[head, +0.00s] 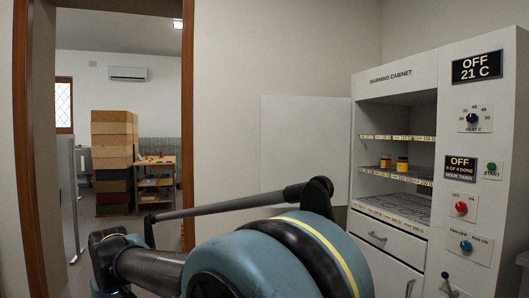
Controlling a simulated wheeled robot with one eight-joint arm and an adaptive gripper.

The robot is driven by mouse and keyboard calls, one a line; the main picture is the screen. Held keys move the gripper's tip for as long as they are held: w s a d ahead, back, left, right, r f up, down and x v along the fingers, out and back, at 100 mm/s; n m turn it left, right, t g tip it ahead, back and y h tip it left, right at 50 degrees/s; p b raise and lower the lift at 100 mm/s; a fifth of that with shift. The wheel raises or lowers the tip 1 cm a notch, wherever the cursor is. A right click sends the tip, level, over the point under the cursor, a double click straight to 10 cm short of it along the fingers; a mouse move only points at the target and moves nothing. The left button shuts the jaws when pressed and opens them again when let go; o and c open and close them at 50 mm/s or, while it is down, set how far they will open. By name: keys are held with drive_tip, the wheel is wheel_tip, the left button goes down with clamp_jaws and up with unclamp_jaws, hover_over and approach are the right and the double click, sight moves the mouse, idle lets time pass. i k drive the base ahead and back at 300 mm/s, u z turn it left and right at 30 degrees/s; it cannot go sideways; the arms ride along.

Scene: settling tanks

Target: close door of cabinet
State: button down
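The white warming cabinet (395,57) stands at the right, its front facing left in the picture. Its upper compartment is open and shows wire shelves (397,138) with yellow labels. A plain pale door panel (303,150) stands swung out to the left of the opening. Two small jars (402,164) with orange-yellow contents sit on a middle shelf. My teal and black arm fills the lower middle and hides the lower left of the cabinet. No fingertips of my gripper can be made out.
The control panel (478,150) on the cabinet's right has displays, knobs and a lever. A drawer (385,236) lies under the opening. At the left a brown-framed doorway (187,120) opens to a room with stacked boxes (112,155) and a small shelf cart (156,180).

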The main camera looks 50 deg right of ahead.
sight(302, 138)
drive_tip(key=z, duration=0.4)
drive_tip(key=i, duration=1)
drive_tip(key=z, duration=0.85)
drive_tip(key=i, duration=0.45)
drive_tip(key=z, duration=0.3)
